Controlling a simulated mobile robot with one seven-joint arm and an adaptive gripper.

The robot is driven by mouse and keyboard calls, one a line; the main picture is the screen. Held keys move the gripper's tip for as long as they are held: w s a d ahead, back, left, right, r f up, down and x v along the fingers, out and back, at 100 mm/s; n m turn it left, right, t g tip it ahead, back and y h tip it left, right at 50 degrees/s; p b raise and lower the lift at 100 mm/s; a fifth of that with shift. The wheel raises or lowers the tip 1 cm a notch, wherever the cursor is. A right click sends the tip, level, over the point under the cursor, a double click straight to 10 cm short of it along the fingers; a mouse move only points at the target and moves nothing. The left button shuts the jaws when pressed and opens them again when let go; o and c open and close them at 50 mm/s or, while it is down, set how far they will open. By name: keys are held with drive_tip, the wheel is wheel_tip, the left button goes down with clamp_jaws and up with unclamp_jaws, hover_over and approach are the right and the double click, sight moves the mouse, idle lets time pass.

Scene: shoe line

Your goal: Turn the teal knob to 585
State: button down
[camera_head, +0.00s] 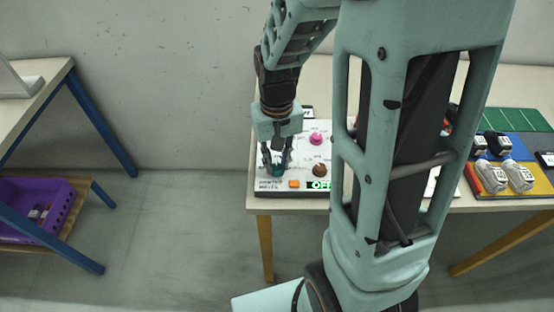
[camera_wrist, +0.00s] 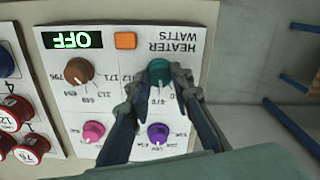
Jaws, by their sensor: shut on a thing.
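The teal knob (camera_wrist: 158,70) sits on a white control panel (camera_wrist: 190,20) beside the words HEATER WATTS, which appear upside down in the wrist view. My gripper (camera_wrist: 160,82) is shut on the teal knob, with one finger on each side. In the head view, my gripper (camera_head: 277,163) points down at the panel's front left, and the teal knob (camera_head: 278,173) shows only partly between the fingers. Most of the knob's scale is hidden by the fingers, so its setting cannot be read. The green display (camera_wrist: 72,40) reads OFF.
A brown knob (camera_wrist: 78,70), a pink knob (camera_wrist: 93,131), a purple knob (camera_wrist: 158,133) and an orange button (camera_wrist: 125,40) are close by on the panel. Red knobs (camera_wrist: 14,112) are on another panel. Shoes (camera_head: 505,176) lie on the table at right. A purple crate (camera_head: 60,205) is at left.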

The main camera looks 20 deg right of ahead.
sight(277, 166)
drive_tip(key=m, duration=0.4)
drive_tip(key=shift+m+p, duration=0.75)
drive_tip(key=shift+m, duration=1.75)
drive_tip(key=c, duration=1.7)
unclamp_jaws()
wheel_tip(277, 166, up, 12)
drive_tip(key=shift+r, duration=0.1)
